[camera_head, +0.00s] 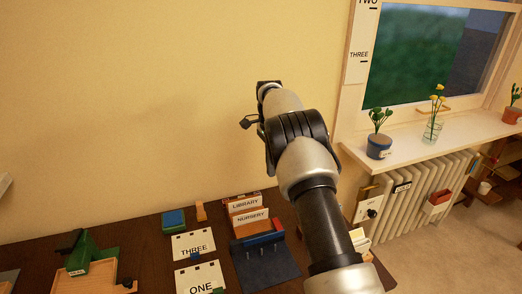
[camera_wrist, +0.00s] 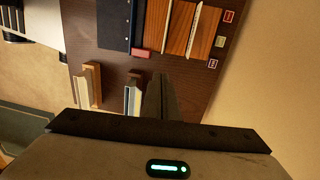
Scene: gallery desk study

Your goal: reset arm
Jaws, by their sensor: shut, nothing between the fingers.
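My arm rises from the lower right of the head view and bends at its dark joint in front of the bare wall. My gripper (camera_head: 248,122) is high above the desk, small and partly hidden by the arm in that view. In the wrist view the dark fingers of my gripper (camera_wrist: 161,98) are together, with nothing held between them. The fingers point toward the dark wooden desk (camera_wrist: 90,47), which lies beyond them.
The desk holds cards marked THREE (camera_head: 193,246) and ONE (camera_head: 201,279), a sorter labelled LIBRARY (camera_head: 245,204), and a green and wooden item (camera_head: 88,262). At right are a windowsill (camera_head: 460,133) with plants and a radiator (camera_head: 415,205). The air around the gripper looks clear.

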